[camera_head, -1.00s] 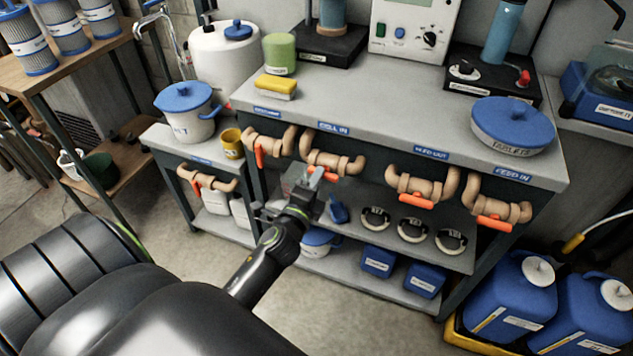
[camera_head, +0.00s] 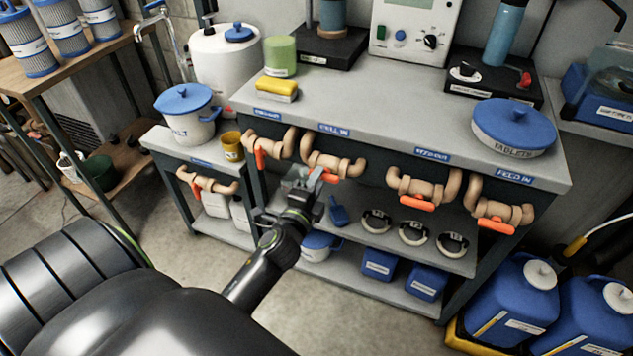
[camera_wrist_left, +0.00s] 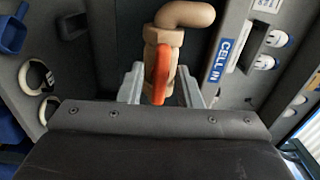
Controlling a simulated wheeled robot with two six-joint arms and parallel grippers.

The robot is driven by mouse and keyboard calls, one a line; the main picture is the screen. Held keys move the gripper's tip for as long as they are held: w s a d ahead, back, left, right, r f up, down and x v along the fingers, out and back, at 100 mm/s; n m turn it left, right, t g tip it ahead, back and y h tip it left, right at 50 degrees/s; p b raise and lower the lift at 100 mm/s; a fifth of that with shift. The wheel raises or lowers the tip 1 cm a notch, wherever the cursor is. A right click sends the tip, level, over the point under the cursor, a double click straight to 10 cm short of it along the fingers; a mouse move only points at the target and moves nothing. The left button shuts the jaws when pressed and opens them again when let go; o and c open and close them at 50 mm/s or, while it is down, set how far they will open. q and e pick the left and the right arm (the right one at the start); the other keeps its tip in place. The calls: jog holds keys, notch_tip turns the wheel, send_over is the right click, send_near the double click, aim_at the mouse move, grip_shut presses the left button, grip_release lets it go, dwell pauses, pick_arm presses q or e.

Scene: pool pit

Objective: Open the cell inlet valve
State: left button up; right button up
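The cell inlet valve (camera_head: 345,165) is a tan pipe fitting with an orange handle (camera_head: 329,178), under the blue CELL IN label (camera_head: 333,130) on the bench front. My left gripper (camera_head: 303,180) is at this handle and partly covers it in the head view. In the left wrist view the orange handle (camera_wrist_left: 161,75) lies lengthwise along the tan valve body (camera_wrist_left: 163,38). The open fingers of my left gripper (camera_wrist_left: 161,88) stand one on each side of the handle, with the handle between them. Contact is not clear. My right gripper is not in view.
Similar orange-handled valves stand left (camera_head: 262,150) and right (camera_head: 420,190) of this one. A lower shelf (camera_head: 395,240) holds black-and-white rings and a blue scoop (camera_head: 338,211). Blue jugs (camera_head: 512,297) stand at the right. The floor before the bench is open.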

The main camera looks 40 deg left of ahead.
pick_arm(q)
jog(key=shift+o, duration=0.3)
jog(key=b+v, duration=0.1)
jog(key=v, duration=1.6)
jog(key=shift+s, duration=0.2)
